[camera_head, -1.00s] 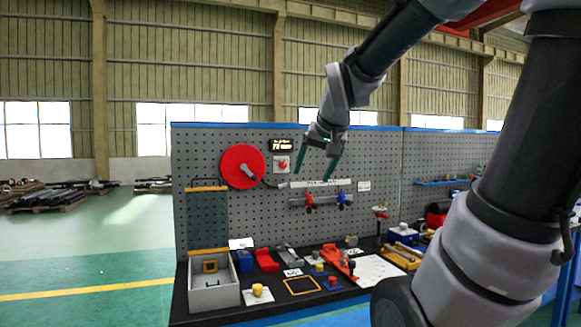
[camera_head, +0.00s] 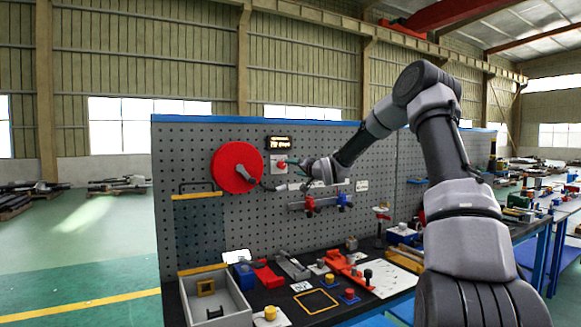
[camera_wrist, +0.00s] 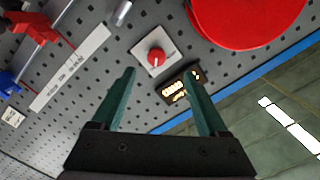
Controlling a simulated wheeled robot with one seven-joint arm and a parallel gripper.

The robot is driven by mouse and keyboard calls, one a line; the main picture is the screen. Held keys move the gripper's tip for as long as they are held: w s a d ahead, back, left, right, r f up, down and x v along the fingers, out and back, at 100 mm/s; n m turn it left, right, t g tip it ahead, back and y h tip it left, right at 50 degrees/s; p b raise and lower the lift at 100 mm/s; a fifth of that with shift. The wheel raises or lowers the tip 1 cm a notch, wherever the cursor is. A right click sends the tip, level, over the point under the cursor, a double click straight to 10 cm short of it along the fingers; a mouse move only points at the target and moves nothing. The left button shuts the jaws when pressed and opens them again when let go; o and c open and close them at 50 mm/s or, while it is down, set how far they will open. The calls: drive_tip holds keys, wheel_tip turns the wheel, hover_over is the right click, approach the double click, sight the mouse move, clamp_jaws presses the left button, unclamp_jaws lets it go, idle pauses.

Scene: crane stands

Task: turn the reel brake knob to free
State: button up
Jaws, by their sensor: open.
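The red knob (camera_head: 281,165) sits on a pale square plate on the grey pegboard, right of the red reel disc (camera_head: 238,167) and below a small lit display (camera_head: 278,143). In the wrist view the knob (camera_wrist: 156,56) has a white pointer line and lies beyond my fingertips, apart from them. My gripper (camera_wrist: 162,78) is open and empty, its two green fingers spread. The right finger partly covers the lit display (camera_wrist: 175,91). In the head view my gripper (camera_head: 290,174) is close to the board beside the knob, its fingertips small there.
A white labelled strip (camera_wrist: 70,67) and red and blue clamps (camera_head: 310,205) are on the board below and right of the knob. The black bench (camera_head: 270,297) holds a grey bin (camera_head: 243,313) and several small parts.

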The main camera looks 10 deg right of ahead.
sight(283, 165)
drive_tip(key=shift+t, duration=0.3)
drive_tip(key=x, duration=0.7)
drive_tip(key=d+x, duration=0.1)
drive_tip(key=x, duration=0.3)
drive_tip(key=shift+w+f, duration=0.1)
drive_tip(key=shift+w, duration=0.4)
clamp_jaws()
